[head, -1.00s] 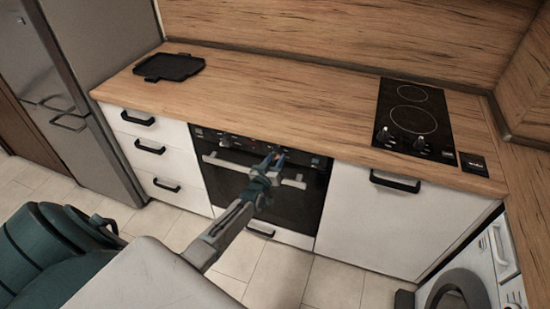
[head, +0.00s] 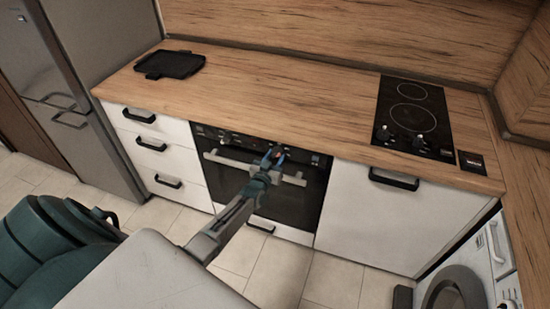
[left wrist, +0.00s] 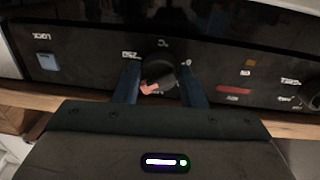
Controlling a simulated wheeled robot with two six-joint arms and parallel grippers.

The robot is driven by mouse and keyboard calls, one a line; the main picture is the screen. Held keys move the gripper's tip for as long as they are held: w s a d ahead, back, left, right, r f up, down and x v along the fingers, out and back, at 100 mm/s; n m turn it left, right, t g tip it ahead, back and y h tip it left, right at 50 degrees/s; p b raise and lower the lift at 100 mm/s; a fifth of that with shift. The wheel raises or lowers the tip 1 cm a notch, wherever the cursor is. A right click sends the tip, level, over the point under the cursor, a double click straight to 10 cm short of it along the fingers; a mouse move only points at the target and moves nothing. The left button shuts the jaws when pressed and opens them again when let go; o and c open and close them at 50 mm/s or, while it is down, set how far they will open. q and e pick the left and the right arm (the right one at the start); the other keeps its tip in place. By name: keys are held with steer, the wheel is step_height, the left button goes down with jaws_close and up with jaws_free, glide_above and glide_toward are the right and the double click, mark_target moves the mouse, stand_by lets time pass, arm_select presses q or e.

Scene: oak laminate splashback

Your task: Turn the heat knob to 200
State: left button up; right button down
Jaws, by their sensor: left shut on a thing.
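The oven (head: 283,203) is built in under the counter, with a dark control panel along its top. In the left wrist view a round black knob (left wrist: 158,72) with a reddish mark sits on that panel, between the two fingers of my left gripper (left wrist: 158,88). The fingers are closed on the knob's sides. In the head view my left gripper (head: 274,156) reaches the panel over the oven's handle and hides the knob. Markings around the knob are blurred, and I cannot read which value the mark points at. My right gripper is not in view.
The panel (left wrist: 226,72) also has a blue-grey button (left wrist: 47,62) at the left and another knob (left wrist: 313,101) at the right edge. The light oven handle (head: 228,162) runs just below. A cooktop (head: 412,117) and a black tray (head: 169,65) are on the counter.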

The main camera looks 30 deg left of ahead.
arm_select(q)
steer(key=o, duration=1)
steer(key=s, duration=0.3)
steer(key=s+d, duration=0.1)
steer(key=s, duration=0.3)
steer(key=s+d, duration=0.1)
steer(key=s, duration=0.2)
steer(key=shift+s+f+p, duration=0.15)
steer(key=shift+s+p, duration=0.15)
steer(key=shift+s, duration=0.05)
